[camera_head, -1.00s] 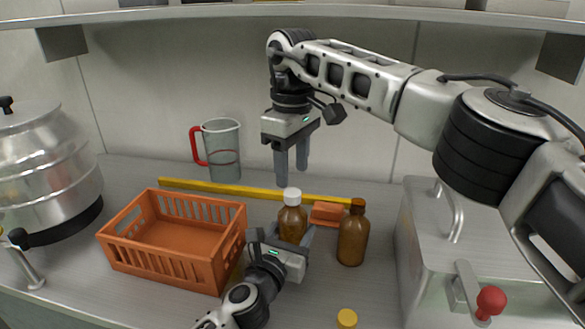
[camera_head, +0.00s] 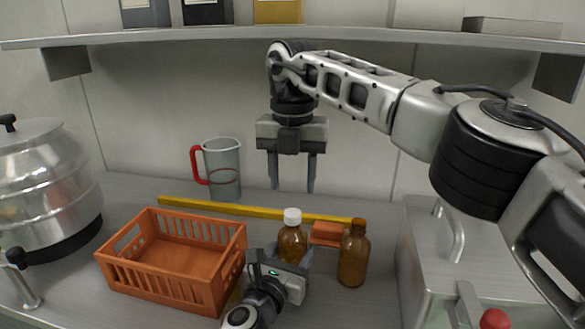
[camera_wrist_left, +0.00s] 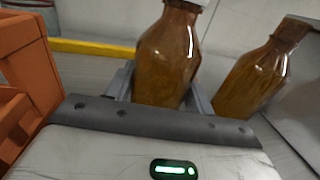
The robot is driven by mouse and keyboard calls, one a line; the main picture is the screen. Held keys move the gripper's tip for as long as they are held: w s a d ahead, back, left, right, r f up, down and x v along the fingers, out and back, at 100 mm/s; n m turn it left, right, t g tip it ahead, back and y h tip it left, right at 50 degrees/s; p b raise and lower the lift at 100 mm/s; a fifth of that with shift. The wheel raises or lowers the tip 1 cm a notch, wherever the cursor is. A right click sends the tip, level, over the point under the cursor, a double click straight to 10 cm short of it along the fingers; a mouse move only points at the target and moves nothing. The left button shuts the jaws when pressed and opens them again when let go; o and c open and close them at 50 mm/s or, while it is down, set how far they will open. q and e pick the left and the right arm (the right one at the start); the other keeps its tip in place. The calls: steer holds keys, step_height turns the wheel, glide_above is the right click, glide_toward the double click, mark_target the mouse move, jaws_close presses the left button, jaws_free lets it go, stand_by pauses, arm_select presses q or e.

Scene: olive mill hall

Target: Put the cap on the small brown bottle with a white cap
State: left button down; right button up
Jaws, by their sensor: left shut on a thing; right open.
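The small brown bottle (camera_head: 291,243) stands upright with the white cap (camera_head: 292,216) on its neck; whether the cap is screwed tight I cannot tell. My left gripper (camera_head: 296,262) is shut on the bottle's body. The left wrist view shows the bottle (camera_wrist_left: 168,60) between the fingers (camera_wrist_left: 163,88), with only the cap's lower edge at the top. My right gripper (camera_head: 292,188) is open and empty, pointing down above the cap and apart from it.
A second brown bottle (camera_head: 353,258) stands close to the right, also in the left wrist view (camera_wrist_left: 262,68). An orange crate (camera_head: 168,290) is at left, an orange block (camera_head: 326,234) behind. A yellow strip (camera_head: 240,211), jug (camera_head: 222,168) and metal box (camera_head: 425,250) surround them.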

mark_target(293, 212)
steer(key=n, duration=0.5)
steer(key=shift+r, duration=0.25)
steer(key=n, duration=0.5)
steer(key=shift+r, duration=0.15)
steer(key=n, duration=0.4)
steer(key=shift+r, duration=0.15)
steer(key=n, duration=0.3)
steer(key=shift+r+n, duration=0.15)
steer(key=shift+n, duration=0.25)
steer(key=shift+f, duration=4.05)
